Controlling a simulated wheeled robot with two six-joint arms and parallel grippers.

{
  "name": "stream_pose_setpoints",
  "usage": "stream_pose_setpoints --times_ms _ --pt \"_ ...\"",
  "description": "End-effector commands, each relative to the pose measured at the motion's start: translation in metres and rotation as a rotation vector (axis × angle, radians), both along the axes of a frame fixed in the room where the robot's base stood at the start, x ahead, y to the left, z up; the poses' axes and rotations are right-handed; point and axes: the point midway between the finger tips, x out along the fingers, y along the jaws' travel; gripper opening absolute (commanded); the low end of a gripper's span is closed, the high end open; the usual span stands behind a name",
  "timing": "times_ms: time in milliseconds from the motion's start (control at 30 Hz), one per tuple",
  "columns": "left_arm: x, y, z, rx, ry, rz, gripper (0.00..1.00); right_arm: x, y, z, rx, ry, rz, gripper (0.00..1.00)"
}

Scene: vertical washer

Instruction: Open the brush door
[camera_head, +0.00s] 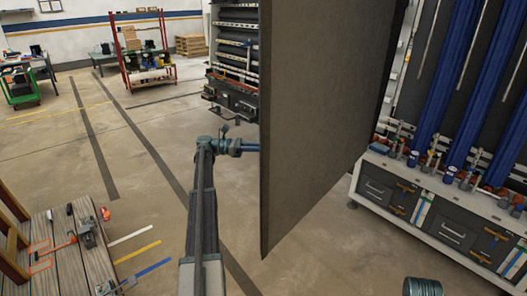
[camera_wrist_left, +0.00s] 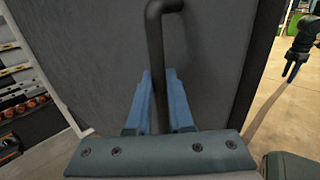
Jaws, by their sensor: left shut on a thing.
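The brush door is a large grey-brown panel (camera_head: 320,110), standing upright and swung out into the middle of the head view. My left arm reaches up to its left edge, and my left gripper (camera_head: 242,147) is partly hidden behind that edge. In the left wrist view, the door's dark grey face (camera_wrist_left: 90,55) fills most of the picture. The blue fingers of my left gripper (camera_wrist_left: 158,78) are shut around the black bar handle (camera_wrist_left: 156,40). A dark arm end with blue fingers, apparently my right gripper (camera_wrist_left: 292,68), shows at the right edge of the left wrist view.
A machine with tall blue rollers (camera_head: 445,90) and a drawer base (camera_head: 430,205) stands on the right. A wooden table (camera_head: 65,265) with tools is at lower left. A red rack (camera_head: 145,50) stands behind. Open floor (camera_head: 150,140) lies left of the door.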

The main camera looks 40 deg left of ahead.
Motion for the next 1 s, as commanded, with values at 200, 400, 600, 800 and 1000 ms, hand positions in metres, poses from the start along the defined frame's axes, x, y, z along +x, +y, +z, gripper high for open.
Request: stream_pose_setpoints --times_ms 200,400,600,800,1000 --pt "0.004 0.0 0.001 -0.003 -0.002 0.004 0.0 0.0 0.0 0.0 0.0 0.0 0.0 0.5" --pt "0.004 0.0 0.001 -0.002 -0.001 0.004 0.4 0.0 0.0 0.0 0.0 0.0 0.0 0.5" --pt "0.002 0.0 0.0 -0.001 -0.001 0.002 0.5 0.0 0.0 0.0 0.0 0.0 0.0 0.5" --pt "0.0 0.003 0.0 0.0 0.0 0.002 0.5 0.0 0.0 0.0 0.0 0.0 0.0 0.5" --pt "-0.016 0.029 0.0 0.0 0.0 0.005 0.5 0.0 0.0 0.0 0.0 0.0 0.0 0.5"
